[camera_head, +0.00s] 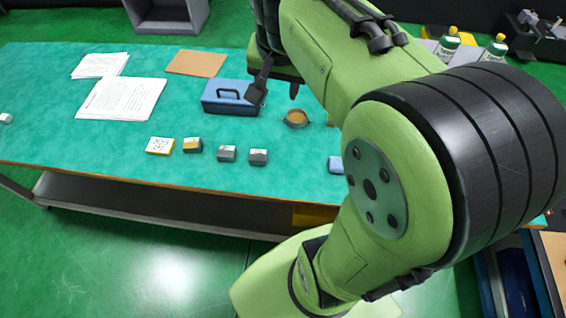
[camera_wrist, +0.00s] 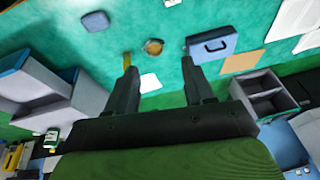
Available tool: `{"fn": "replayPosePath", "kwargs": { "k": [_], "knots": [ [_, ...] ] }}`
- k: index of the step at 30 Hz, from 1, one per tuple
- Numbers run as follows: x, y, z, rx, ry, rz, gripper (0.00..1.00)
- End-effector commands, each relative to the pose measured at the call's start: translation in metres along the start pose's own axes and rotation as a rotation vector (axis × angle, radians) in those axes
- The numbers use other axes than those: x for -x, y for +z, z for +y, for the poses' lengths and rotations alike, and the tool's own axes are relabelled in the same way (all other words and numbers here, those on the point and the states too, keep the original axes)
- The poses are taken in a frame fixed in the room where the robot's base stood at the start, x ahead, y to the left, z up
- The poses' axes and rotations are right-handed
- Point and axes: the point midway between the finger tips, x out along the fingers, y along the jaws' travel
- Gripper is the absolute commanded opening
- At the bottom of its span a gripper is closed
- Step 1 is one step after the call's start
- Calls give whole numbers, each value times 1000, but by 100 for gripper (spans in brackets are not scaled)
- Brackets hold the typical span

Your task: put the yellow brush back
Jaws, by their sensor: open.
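A narrow yellow piece (camera_wrist: 127,59), perhaps the yellow brush, shows at the tip of the left finger in the wrist view, partly covered by that finger; I cannot tell its full shape. In the head view only a yellow sliver (camera_head: 331,118) shows beside my arm, right of a small round pot (camera_head: 297,118) with tan contents. My gripper (camera_head: 276,90) is open with nothing between its fingers, above the table near the blue toolbox and the pot. In the wrist view my gripper (camera_wrist: 158,66) has its fingers wide apart, with the pot beyond them.
A blue toolbox (camera_head: 230,97) stands left of the pot on the green table (camera_head: 60,130). Several small blocks (camera_head: 227,153) line the front. Papers (camera_head: 122,98) and a brown sheet (camera_head: 196,63) lie left. Grey bins (camera_wrist: 262,95) show in the wrist view. My arm hides the table's right part.

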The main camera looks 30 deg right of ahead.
Motion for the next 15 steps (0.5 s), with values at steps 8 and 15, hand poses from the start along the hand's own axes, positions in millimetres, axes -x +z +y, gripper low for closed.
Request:
{"fn": "replayPosePath", "kwargs": {
  "k": [8,15],
  "knots": [
    [25,139,30,610,-168,118,53],
    [20,163,38,732,-206,140,53]
  ]
}}
